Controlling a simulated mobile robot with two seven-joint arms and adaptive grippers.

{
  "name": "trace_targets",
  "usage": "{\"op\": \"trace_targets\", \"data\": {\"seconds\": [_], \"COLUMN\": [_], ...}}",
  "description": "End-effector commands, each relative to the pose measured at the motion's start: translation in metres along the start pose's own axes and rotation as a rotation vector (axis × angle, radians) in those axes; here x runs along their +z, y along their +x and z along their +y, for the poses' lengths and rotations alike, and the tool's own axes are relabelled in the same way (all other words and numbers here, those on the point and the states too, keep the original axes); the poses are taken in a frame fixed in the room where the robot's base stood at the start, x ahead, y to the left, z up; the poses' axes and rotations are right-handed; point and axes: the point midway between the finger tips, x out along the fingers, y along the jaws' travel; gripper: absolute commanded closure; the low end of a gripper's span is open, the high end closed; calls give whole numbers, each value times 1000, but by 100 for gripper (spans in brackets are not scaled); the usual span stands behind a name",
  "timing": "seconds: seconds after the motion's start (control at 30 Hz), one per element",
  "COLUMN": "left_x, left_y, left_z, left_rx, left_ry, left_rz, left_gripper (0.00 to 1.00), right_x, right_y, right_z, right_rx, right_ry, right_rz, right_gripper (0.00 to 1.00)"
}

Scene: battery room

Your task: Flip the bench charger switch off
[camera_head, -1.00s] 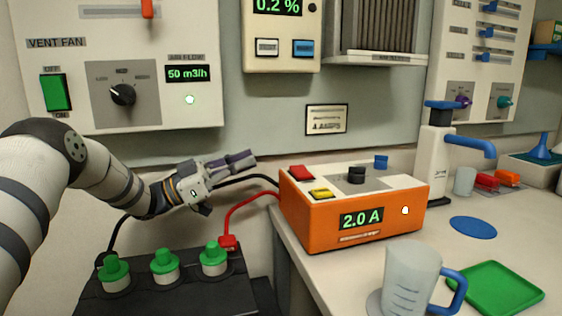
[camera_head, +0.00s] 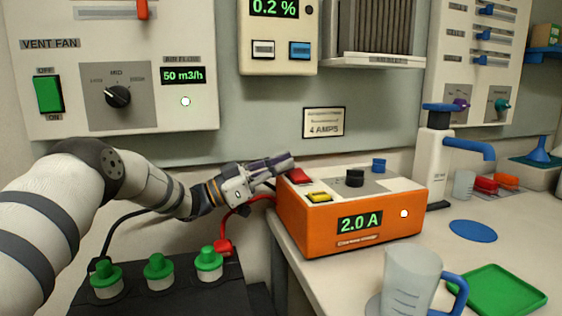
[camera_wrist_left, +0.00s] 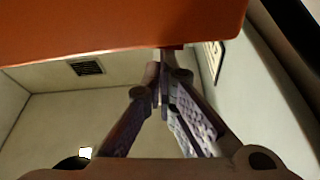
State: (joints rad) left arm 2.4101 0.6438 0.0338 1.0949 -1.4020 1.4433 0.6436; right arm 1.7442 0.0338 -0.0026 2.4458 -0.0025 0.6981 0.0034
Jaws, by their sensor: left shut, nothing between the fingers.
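The bench charger (camera_head: 350,219) is an orange box with a pale top on the bench; its display reads 2.0 A and a white light shows on its front. Its top has a red switch (camera_head: 300,176) at the back left corner, a yellow one (camera_head: 319,197), a black knob (camera_head: 355,178) and a blue terminal (camera_head: 379,165). My left gripper (camera_head: 284,163) is shut and empty, its fingertips just behind and above the red switch. Contact cannot be told. In the left wrist view the fingertips (camera_wrist_left: 165,68) lie close to the charger's orange side (camera_wrist_left: 120,25).
A black battery (camera_head: 180,297) with green caps stands lower left, with red and black cables. A clear jug (camera_head: 410,275) and a green tray (camera_head: 500,290) are on the bench in front. The vent fan panel (camera_head: 115,75) is on the wall behind my left arm.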

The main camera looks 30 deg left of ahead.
Motion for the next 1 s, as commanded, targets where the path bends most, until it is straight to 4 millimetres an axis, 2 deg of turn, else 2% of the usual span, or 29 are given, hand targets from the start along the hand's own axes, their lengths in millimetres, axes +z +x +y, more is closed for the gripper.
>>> {"op": "trace_targets", "data": {"seconds": [0.17,0.27,0.47,0.57,1.0], "left_x": [-1,5,7,8,6], "left_y": [0,-2,-3,-10,-103], "left_z": [0,0,-1,-1,1], "left_rx": [-1,-31,-29,-30,-31], "left_ry": [-1,-91,-83,-83,-82], "left_rz": [1,-1,-2,-2,2], "left_gripper": [100,100,100,100,100], "right_x": [0,-2,-1,-1,-1], "right_y": [0,-7,-4,-4,-4], "right_z": [0,0,0,0,0], "right_rx": [0,-1,0,0,0], "right_ry": [0,0,0,0,0], "right_rz": [1,15,8,8,8], "right_gripper": [100,100,100,100,100]}}
